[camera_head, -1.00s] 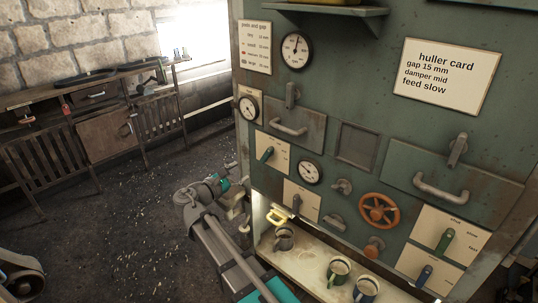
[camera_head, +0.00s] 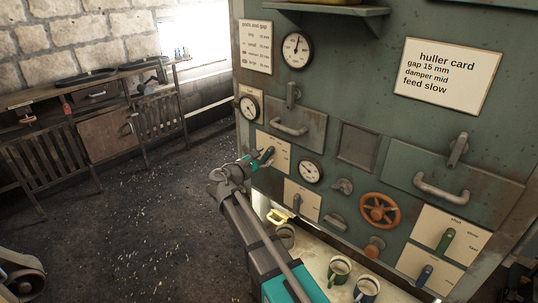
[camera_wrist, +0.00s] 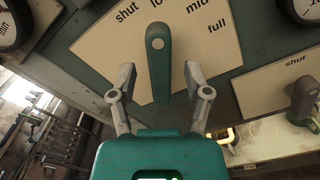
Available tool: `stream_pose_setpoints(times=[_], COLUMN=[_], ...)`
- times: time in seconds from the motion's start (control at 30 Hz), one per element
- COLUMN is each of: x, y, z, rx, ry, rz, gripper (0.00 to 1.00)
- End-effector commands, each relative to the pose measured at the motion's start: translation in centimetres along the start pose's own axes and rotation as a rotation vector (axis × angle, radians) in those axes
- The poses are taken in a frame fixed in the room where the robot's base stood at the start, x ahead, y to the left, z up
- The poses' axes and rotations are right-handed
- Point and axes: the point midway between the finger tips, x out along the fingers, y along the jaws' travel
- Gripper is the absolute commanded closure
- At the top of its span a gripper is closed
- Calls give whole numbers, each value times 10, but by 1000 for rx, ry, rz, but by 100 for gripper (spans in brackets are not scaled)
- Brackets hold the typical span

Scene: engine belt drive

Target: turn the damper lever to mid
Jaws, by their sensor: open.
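The damper lever (camera_wrist: 158,62) is a teal handle on a cream plate (camera_wrist: 105,52) marked shut, lo, mid and full. In the wrist view its pivot is at the top, near the words, and its free end hangs down between my fingers. My gripper (camera_wrist: 158,75) is open, one finger on each side of the lever, with gaps visible. In the head view my gripper (camera_head: 262,158) is at the upper left plate, and the lever is partly hidden by it. The huller card (camera_head: 447,75) reads gap 15 mm, damper mid, feed slow.
Below sits another plate with a grey lever (camera_head: 297,202). A dial (camera_head: 311,172), an orange handwheel (camera_head: 379,210) and a drawer handle (camera_head: 288,129) are nearby. Mugs (camera_head: 340,268) stand on the ledge under the panel. The floor to the left is open.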

Motion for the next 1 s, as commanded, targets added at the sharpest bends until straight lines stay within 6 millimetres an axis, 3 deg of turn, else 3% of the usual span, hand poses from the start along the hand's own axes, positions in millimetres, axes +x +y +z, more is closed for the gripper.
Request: stream_pose_setpoints(times=[0.2, 0.57, 0.9, 1.0], x=[17, 20, 20, 20], y=[0, -1, -1, -1], z=[0, 0, 1, 1], rx=[0, 0, 0, 0], ry=[0, -1, -1, -1], rz=[-1, -1, -2, -2], gripper=[37, 37, 97, 100])
